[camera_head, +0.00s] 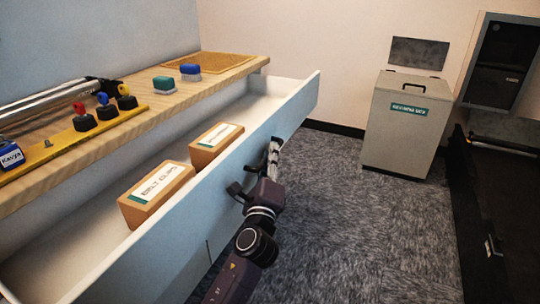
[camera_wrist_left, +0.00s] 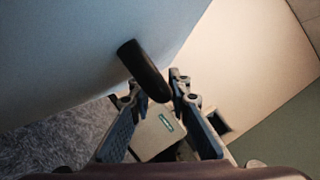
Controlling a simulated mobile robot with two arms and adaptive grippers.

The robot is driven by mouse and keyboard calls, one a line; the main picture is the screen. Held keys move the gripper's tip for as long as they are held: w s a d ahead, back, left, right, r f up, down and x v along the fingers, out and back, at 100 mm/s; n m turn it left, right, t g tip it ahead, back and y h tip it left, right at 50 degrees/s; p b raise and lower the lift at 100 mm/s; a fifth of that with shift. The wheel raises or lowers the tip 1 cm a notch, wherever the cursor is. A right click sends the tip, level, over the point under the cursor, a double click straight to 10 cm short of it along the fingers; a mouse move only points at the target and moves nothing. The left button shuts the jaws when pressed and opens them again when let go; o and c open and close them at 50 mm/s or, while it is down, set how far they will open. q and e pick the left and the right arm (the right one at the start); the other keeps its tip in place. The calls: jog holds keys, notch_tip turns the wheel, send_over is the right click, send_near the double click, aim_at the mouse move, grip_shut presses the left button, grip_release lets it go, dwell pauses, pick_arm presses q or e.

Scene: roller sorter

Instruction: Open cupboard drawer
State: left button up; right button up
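The cupboard drawer (camera_head: 290,112) stands pulled far out below the wooden worktop, its long pale front facing right. Two brown boxes lie inside it: a nearer one with a white label (camera_head: 157,192) and a farther one (camera_head: 216,145). My left gripper (camera_head: 256,168) is at the outer side of the drawer front. In the left wrist view, its fingers (camera_wrist_left: 155,95) are spread apart, with the end of a dark bar handle (camera_wrist_left: 142,68) between the fingertips. Whether the fingers touch the handle is unclear. My right gripper is not in view.
On the worktop (camera_head: 40,180) are several coloured knobs on a yellow strip (camera_head: 90,132), metal rods (camera_head: 55,98) and two stamp-like blocks (camera_head: 178,75). A grey lidded bin (camera_head: 405,125) stands by the back wall. Carpet (camera_head: 340,220) is clear right of the drawer.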

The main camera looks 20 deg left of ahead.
pick_arm(q)
jog(key=v, duration=1.2)
dwell(0.5)
